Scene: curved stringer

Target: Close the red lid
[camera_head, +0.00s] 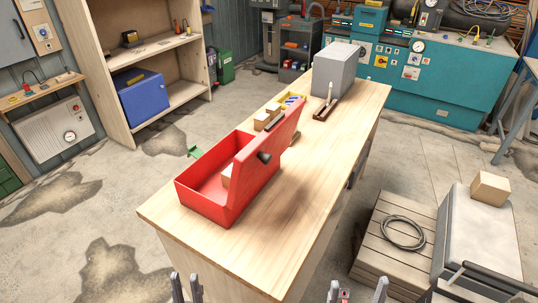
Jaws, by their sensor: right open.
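A red box (203,204) sits on the near part of the wooden workbench (300,215). Its red lid (255,177) stands open, raised roughly upright along the box's right side. A black fitting (264,157) shows on the lid's face. A small light wooden block (227,177) is partly visible inside the box, the rest hidden by the lid. My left gripper (187,288) is at the bottom edge, below and in front of the box, fingers apart and empty. My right gripper (357,290) is at the bottom edge, further right, open and empty. Neither touches the box or lid.
A grey box (337,70) stands at the bench's far end. The bench top right of the lid is clear. A crate with a coiled cable (402,233) stands at right.

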